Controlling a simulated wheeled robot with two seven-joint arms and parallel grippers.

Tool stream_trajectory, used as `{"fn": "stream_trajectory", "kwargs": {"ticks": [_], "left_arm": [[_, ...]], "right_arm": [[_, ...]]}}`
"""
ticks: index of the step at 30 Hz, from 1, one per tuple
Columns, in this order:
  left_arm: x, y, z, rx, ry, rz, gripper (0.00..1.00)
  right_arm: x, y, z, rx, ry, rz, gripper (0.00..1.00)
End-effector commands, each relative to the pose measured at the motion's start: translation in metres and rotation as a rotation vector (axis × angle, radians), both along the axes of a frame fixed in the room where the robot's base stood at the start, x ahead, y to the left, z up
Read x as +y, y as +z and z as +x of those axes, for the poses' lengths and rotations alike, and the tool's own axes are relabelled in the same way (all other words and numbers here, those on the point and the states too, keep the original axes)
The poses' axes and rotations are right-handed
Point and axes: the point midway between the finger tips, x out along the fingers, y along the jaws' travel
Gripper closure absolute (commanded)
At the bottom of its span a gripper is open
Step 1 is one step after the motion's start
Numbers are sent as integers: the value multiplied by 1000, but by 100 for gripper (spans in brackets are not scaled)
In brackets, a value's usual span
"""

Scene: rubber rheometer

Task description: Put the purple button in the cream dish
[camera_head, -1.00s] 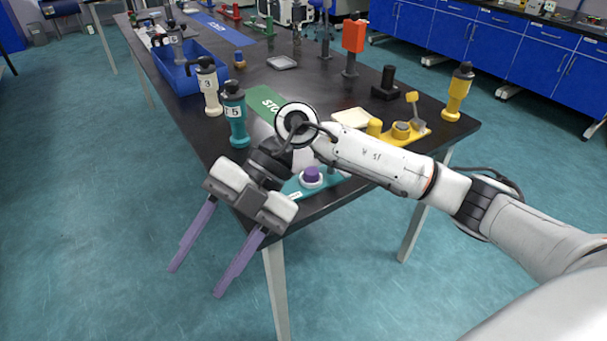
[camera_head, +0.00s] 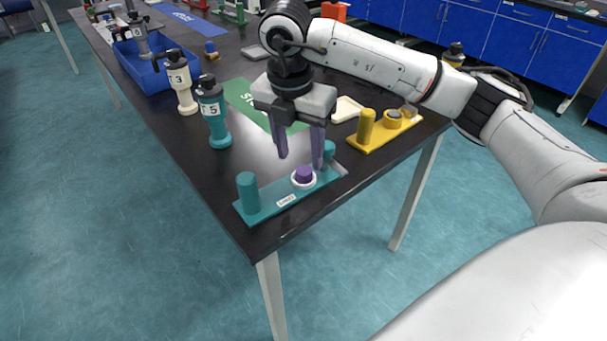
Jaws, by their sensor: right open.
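The purple button (camera_head: 304,173) sits in a white ring on a teal base plate (camera_head: 262,209) at the near corner of the table. A teal post stands at each end of the plate. My right gripper (camera_head: 300,162) is open and points down, its two purple fingers over the plate just behind the button; I cannot tell if they touch anything. A cream dish (camera_head: 346,108) lies behind and to the right of the gripper, partly hidden by it. My left gripper is out of view.
A yellow base plate (camera_head: 374,139) with a post and round part lies right of the dish. A teal bottle (camera_head: 213,113) and a cream bottle (camera_head: 181,84) stand at the left edge. A blue bin (camera_head: 158,78) and green mat (camera_head: 246,99) lie farther back.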

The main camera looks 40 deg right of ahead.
Motion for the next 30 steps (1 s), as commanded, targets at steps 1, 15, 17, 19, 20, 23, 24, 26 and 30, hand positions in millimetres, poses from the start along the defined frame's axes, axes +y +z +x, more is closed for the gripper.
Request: {"fn": "stream_trajectory", "kwargs": {"ticks": [1, 15, 17, 19, 20, 23, 24, 26, 30], "left_arm": [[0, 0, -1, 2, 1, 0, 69], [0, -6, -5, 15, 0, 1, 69], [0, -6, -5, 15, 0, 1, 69], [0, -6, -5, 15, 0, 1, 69], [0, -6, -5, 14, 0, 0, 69], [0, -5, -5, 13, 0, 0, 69], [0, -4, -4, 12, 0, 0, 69], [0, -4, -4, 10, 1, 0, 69], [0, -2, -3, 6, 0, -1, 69]], "right_arm": [[-3, -8, -1, 5, -1, -1, 52], [-10, -44, 1, 1, 1, 0, 52], [-10, -44, 1, 1, 1, 0, 52], [-10, -44, 1, 1, 1, 0, 62], [-10, -44, 1, 1, 1, 0, 67], [-10, -44, 1, 1, 1, 1, 84], [-10, -44, 1, 1, 1, 0, 91], [-10, -45, 1, 1, 1, 0, 100], [-10, -45, 0, 4, 2, 0, 100]]}}
